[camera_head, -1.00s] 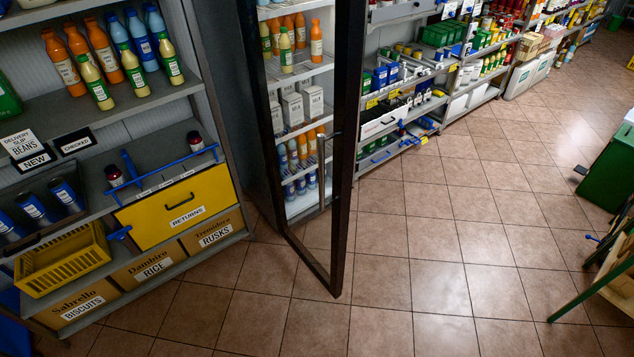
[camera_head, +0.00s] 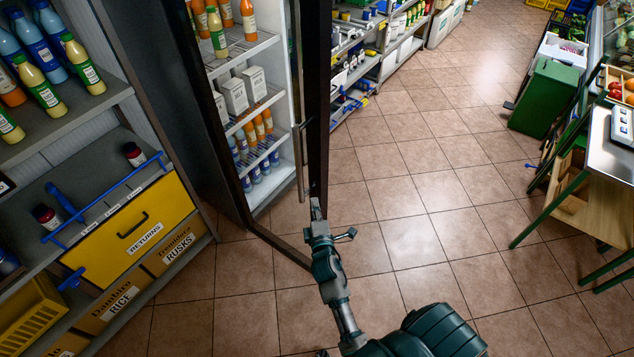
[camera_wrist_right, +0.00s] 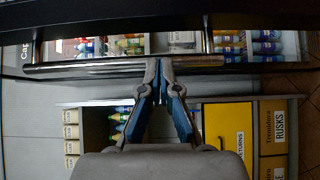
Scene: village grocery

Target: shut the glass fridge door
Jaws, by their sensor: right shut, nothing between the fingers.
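The glass fridge door (camera_head: 318,100) stands open in the head view, its dark frame seen at a steep angle in front of the stocked fridge (camera_head: 282,178). A slim upright metal handle (camera_head: 299,160) runs along the door. In the wrist view the door frame (camera_wrist_right: 200,20) crosses the top and the handle bar (camera_wrist_right: 90,69) lies sideways. My right gripper (camera_head: 317,205) is shut and empty near the door's lower part. Its fingertips (camera_wrist_right: 158,66) overlap the handle bar in the wrist view; contact cannot be told. My left gripper is out of view.
A shelf unit with bottles and a yellow returns drawer (camera_head: 118,245) stands left of the fridge. A green bin (camera_head: 545,97) and a table with green legs (camera_head: 570,185) stand at the right. The tiled floor (camera_head: 430,190) between is open.

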